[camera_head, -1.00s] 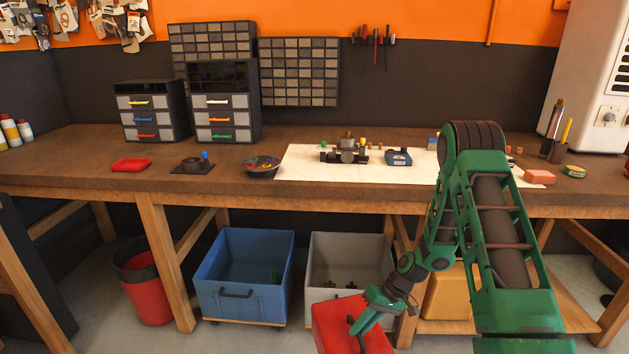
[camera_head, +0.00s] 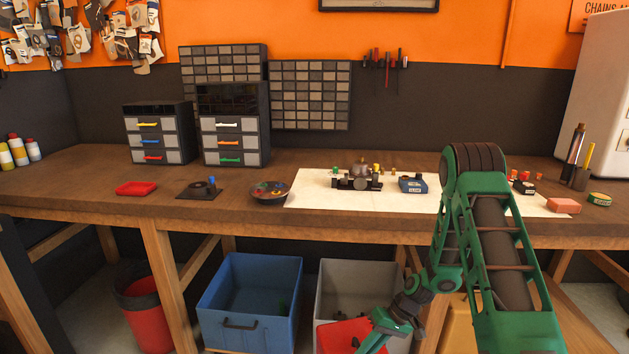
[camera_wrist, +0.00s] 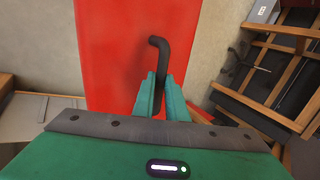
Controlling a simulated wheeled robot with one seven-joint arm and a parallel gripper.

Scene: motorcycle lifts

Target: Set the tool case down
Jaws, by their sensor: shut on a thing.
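The tool case (camera_head: 343,336) is a red box with a dark handle. It hangs low in front of the grey bin, at the bottom edge of the head view, where its lower part is cut off. In the wrist view, my gripper (camera_wrist: 160,95) is shut on the dark bar handle (camera_wrist: 163,60) of the red case (camera_wrist: 118,45). In the head view my green gripper (camera_head: 374,340) is partly cut off by the bottom edge. The frames do not clearly show whether the case touches anything below.
The workbench (camera_head: 100,195) crosses the view above the case, with a white mat (camera_head: 310,202) holding parts. A blue bin (camera_head: 250,305), a grey bin (camera_head: 335,275) and a red waste bin (camera_head: 148,318) stand beneath. A wooden bench leg (camera_head: 168,270) stands left of the blue bin.

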